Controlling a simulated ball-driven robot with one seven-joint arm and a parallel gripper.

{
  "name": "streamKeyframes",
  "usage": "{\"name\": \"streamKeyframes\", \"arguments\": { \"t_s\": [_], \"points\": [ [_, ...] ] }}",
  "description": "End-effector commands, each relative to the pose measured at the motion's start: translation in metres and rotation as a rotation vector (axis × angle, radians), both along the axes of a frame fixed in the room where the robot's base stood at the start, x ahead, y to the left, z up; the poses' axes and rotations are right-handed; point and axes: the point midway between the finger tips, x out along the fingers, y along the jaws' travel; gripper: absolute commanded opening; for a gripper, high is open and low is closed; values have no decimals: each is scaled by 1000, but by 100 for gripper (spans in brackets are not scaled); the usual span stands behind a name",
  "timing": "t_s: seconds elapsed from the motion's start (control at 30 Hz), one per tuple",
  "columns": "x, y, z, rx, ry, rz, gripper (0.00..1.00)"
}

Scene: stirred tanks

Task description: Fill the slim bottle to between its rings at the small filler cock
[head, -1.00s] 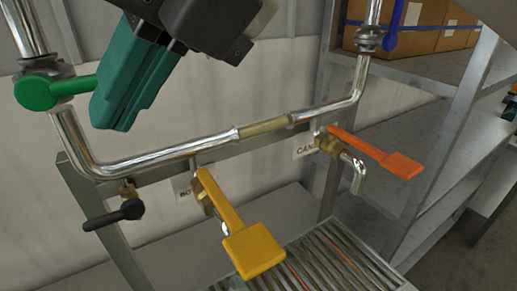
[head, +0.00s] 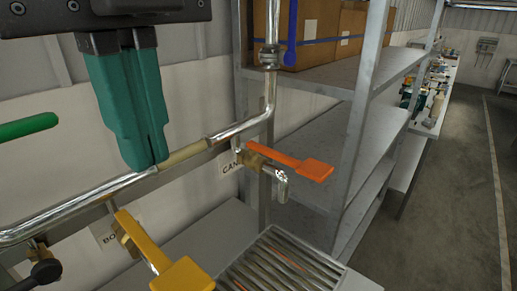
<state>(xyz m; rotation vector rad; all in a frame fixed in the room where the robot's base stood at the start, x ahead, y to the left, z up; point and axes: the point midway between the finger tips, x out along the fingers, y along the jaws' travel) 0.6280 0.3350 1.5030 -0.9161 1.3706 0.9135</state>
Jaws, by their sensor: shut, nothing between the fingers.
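My gripper (head: 145,166) hangs down at the upper left in the head view, its teal fingers shut and empty. The fingertips appear in front of the pipe, near its tan sleeve (head: 184,156); I cannot tell whether they touch it. Below and left is a cock with a yellow lever (head: 183,274), by a label (head: 108,236) that begins "BO". To the right is a cock with an orange lever (head: 290,161) and a downturned spout (head: 282,190), by a label (head: 231,168) beginning "CAN". No slim bottle is in view.
A slatted grate (head: 290,262) lies below the cocks. A grey metal shelf rack (head: 350,150) with cardboard boxes (head: 335,35) stands right of the pipe. A blue lever (head: 291,35) and a green lever (head: 28,127) are on the pipework. Open floor (head: 455,210) lies at the right.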

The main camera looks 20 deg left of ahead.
Motion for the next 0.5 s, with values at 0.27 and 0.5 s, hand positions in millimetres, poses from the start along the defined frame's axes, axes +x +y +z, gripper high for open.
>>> {"name": "streamKeyframes", "arguments": {
  "t_s": [0.27,0.5],
  "points": [
    [-1,0,-46,-2,4,3,0],
    [0,0,-95,1,2,1,0]
  ]
}}
